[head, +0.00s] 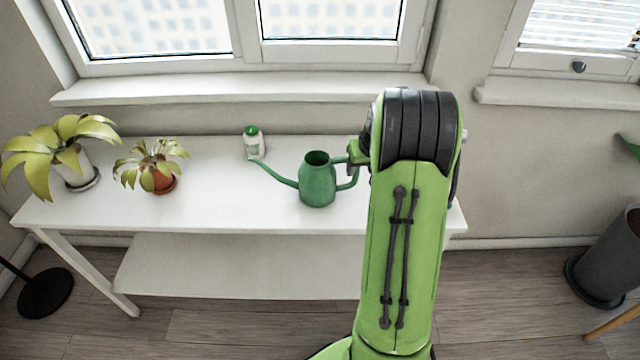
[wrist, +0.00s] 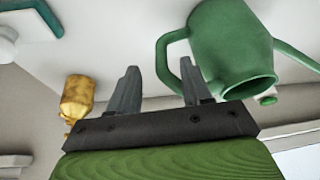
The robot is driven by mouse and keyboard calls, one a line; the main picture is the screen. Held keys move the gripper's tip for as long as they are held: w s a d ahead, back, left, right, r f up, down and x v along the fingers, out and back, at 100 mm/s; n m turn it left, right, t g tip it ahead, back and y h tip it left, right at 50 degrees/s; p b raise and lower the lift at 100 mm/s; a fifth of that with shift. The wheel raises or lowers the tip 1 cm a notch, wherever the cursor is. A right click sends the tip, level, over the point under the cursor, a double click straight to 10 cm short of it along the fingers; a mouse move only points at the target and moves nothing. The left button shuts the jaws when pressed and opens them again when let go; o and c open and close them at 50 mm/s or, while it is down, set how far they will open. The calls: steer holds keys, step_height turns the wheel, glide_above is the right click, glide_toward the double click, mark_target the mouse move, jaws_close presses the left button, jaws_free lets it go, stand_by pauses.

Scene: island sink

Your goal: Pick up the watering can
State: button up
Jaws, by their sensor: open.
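The green watering can (head: 318,182) stands upright on the white table, its spout pointing left and its handle on the right, towards my gripper (head: 357,156). In the wrist view my gripper (wrist: 159,68) is open. The can (wrist: 230,45) shows at the upper right there, and its handle (wrist: 162,60) appears between the two fingers, with the right finger overlapping the handle's opening. I cannot tell whether a finger touches it. My arm hides part of the gripper and the table behind it in the head view.
A white bottle with a green cap (head: 253,142) stands behind the spout. Two potted plants (head: 158,178) (head: 75,165) stand on the left of the white table (head: 225,205). A yellow bottle (wrist: 78,97) shows left of my fingers in the wrist view. The window sill (head: 245,88) runs behind.

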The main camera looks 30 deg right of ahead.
mark_target(356, 175)
steer(key=b+x, duration=0.2)
steer(key=x, duration=0.3)
steer(key=shift+s+a+f, duration=0.1)
steer(key=shift+a+f, duration=0.05)
steer(key=shift+f, duration=0.3)
steer(key=shift+r, duration=0.15)
steer(key=shift+c, duration=0.2)
jaws_close()
